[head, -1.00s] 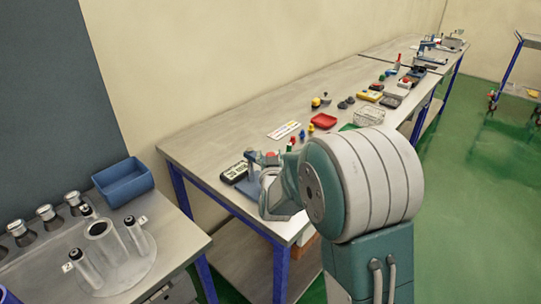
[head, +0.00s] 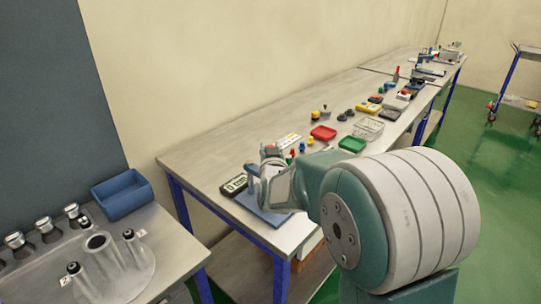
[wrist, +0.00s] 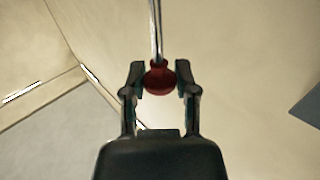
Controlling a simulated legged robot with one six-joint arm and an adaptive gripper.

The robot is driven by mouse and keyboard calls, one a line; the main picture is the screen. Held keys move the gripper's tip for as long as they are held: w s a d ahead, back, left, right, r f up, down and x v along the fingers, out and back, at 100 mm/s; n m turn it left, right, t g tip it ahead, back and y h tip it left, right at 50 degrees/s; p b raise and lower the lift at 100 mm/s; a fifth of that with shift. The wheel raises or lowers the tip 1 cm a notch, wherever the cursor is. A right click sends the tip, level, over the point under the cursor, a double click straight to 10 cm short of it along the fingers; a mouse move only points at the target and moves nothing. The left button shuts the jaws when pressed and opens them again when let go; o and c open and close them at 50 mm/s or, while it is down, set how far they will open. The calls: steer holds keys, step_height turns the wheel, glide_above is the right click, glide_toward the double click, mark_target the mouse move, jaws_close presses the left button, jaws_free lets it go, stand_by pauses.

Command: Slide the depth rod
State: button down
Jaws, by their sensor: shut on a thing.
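The depth rod (wrist: 155,30) is a thin bright metal rod with a round red knob (wrist: 161,77) at its end in the wrist view. My gripper (wrist: 162,80) is shut on the red knob, with one finger on each side of it. In the head view my gripper (head: 270,154) is small, above a blue stand (head: 262,213) on the near end of the long bench. The rod cannot be made out there. A dark display unit (head: 234,184) with large digits, partly legible as "0 mm", lies left of the stand.
A red tray (head: 323,132), a green tray (head: 352,144) and a wire basket (head: 368,129) stand farther along the bench. A blue bin (head: 124,195) and metal cylinders stand on the left table. My arm hides part of the bench front.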

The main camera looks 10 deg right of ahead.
steer(key=shift+r, duration=0.4)
steer(key=shift+c, duration=2)
jaws_free()
steer(key=shift+w, duration=0.1)
steer(key=shift+a+f, duration=0.1)
steer(key=shift+f, duration=0.1)
steer(key=s+a, duration=0.2)
steer(key=s, duration=1)
